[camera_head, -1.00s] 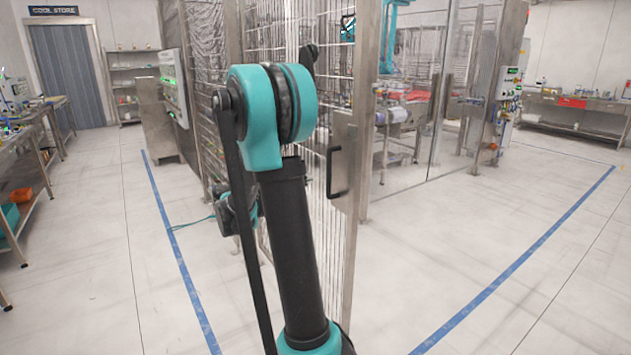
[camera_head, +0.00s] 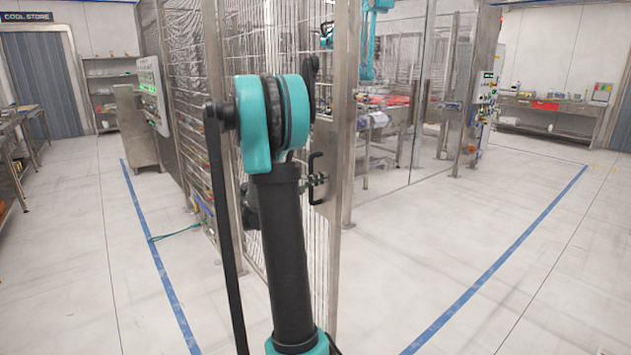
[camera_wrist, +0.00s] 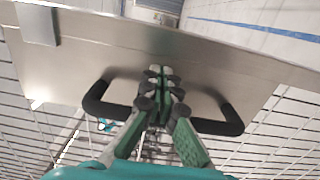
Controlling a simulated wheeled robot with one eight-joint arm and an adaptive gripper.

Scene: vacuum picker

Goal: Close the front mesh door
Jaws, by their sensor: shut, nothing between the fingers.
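The front mesh door (camera_head: 325,240) is a tall panel of steel mesh with a steel frame, beyond my arm in the head view. A steel plate on it carries a black D-shaped handle (camera_head: 316,185). The plate (camera_wrist: 225,70) and handle (camera_wrist: 228,126) fill much of the wrist view. My gripper (camera_wrist: 158,75) is shut and empty, its fingers crossing the middle of the handle close to the plate. The fingers hide that part of the bar; I cannot tell whether they touch it. In the head view, my gripper (camera_head: 318,179) is at the handle, partly behind my arm.
A mesh fence and a control panel (camera_head: 152,95) stand at left. Clear panels and another post with controls (camera_head: 487,95) are at right. A teal robot arm (camera_head: 368,40) is inside the cell. The floor at right is clear, with a blue line (camera_head: 500,255).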

